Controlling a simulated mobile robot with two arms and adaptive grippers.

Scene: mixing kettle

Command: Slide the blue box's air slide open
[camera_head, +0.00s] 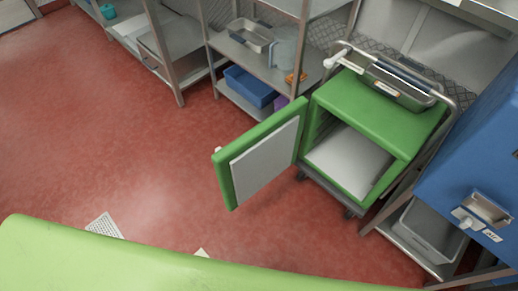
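The blue box (462,135) is at the right edge, partly cut off by the frame. On its front is a metal air slide (487,207) in a recess, with a pale knob (463,216) at its left end. A white label (492,236) reading "air" sits just below it. I cannot tell from here how far the slide is open. Neither of my grippers is in view.
A green cabinet (385,110) on wheels stands left of the blue box, its door (228,180) swung open into the floor space. A grey bin (430,230) is below the blue box. Metal shelves (265,70) line the back. Red floor (110,130) is clear at left.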

